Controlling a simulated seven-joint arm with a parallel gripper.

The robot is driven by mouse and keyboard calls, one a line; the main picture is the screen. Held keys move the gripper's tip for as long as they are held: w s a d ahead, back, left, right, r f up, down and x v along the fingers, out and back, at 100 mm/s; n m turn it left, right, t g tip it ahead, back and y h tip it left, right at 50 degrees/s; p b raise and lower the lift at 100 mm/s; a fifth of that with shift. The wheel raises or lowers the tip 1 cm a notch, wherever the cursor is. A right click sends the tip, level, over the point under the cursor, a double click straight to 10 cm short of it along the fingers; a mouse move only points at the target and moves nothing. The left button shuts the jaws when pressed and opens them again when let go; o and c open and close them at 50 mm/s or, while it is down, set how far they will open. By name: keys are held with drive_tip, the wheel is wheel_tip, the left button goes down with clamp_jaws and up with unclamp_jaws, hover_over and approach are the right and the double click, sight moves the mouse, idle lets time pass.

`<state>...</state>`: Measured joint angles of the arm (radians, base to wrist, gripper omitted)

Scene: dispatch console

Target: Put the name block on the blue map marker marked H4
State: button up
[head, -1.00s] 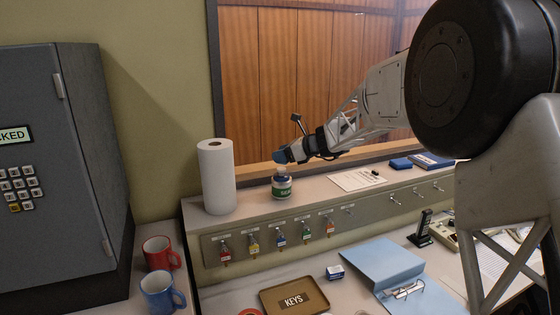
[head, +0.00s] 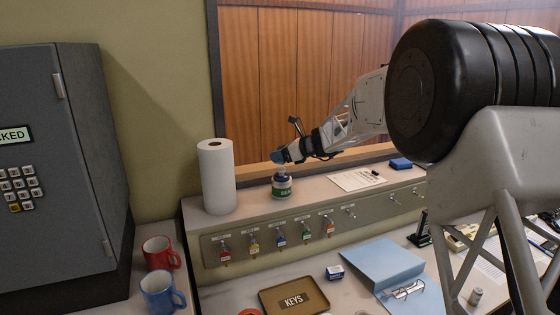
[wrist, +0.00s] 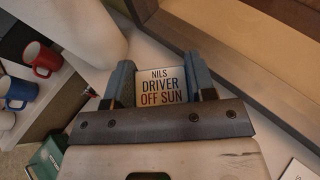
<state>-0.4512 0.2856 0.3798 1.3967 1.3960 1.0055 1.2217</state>
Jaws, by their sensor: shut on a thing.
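The block's face reads "NILS DRIVER OFF SUN". In the head view the block is too small to tell from the jar's top. No blue map marker marked H4 shows in either view.
A paper towel roll (head: 216,177) stands left of my gripper. Key hooks with coloured tags line the shelf front. Below are a KEYS tray (head: 294,299), a blue folder (head: 375,262), a red mug (head: 161,253) and a blue mug (head: 162,291). A paper sheet (head: 357,180) lies on the shelf.

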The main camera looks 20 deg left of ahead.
drive_tip(key=shift+f, duration=1.1)
drive_tip(key=shift+f, duration=0.15)
drive_tip(key=o, duration=0.9)
drive_tip(key=shift+d+r, duration=0.15)
drive_tip(key=shift+r, duration=0.05)
drive_tip(key=v, duration=1.1)
drive_tip(key=shift+d+r, duration=0.2)
drive_tip(key=shift+d, duration=0.15)
